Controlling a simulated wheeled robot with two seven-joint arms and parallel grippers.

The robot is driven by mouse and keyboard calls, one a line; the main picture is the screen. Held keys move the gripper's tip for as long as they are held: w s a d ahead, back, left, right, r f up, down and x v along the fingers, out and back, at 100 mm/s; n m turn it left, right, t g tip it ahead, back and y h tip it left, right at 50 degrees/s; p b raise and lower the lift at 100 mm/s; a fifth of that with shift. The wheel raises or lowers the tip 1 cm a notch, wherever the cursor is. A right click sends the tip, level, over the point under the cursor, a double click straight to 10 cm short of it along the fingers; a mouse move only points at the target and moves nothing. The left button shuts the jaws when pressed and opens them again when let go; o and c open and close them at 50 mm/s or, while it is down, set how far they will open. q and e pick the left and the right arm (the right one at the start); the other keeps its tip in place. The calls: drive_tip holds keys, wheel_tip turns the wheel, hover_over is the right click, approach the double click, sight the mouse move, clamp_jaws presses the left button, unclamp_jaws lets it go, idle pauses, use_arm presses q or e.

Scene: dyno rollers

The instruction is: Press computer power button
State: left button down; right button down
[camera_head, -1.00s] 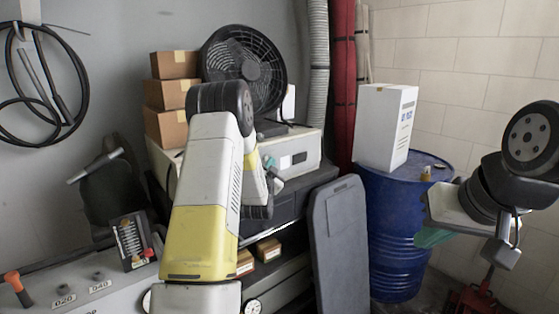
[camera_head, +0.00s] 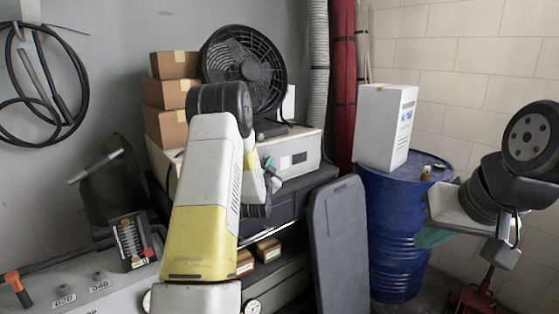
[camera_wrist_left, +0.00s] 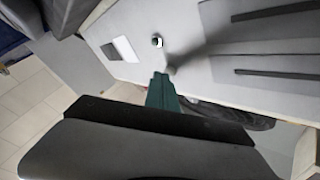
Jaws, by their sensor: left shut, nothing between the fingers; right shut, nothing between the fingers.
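The computer (camera_head: 308,143) is a flat beige box under the fan on the dark cabinet. In the left wrist view its pale front panel (camera_wrist_left: 195,20) shows a small round button (camera_wrist_left: 157,41) with a dark rim and light centre. My left gripper (camera_wrist_left: 166,78) has its teal fingers together and empty, pointing at the panel just below the button in that view. Whether the tips touch the panel cannot be told. In the head view the left gripper (camera_head: 269,162) is partly hidden by my arm. My right gripper (camera_head: 434,238) is shut, in front of the blue barrel, partly hidden by its wrist.
A black fan (camera_head: 243,70) stands on the computer, with stacked cardboard boxes (camera_head: 167,96) to its left. A blue barrel (camera_head: 392,275) carries a white box (camera_head: 384,128). A grey board (camera_head: 340,245) leans in front of the cabinet. Dark slots (camera_wrist_left: 272,72) mark the panel's right side.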

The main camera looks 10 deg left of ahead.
use_arm(q)
drive_tip(key=shift+d, duration=0.1)
drive_tip(key=shift+s+d, duration=0.25)
drive_tip(key=shift+s, duration=0.05)
drive_tip(key=s+d, duration=0.3)
drive_tip(key=d, duration=0.1)
drive_tip(key=shift+s+d, duration=0.35)
drive_tip(key=shift+d, duration=0.05)
drive_tip(key=shift+r, duration=0.1)
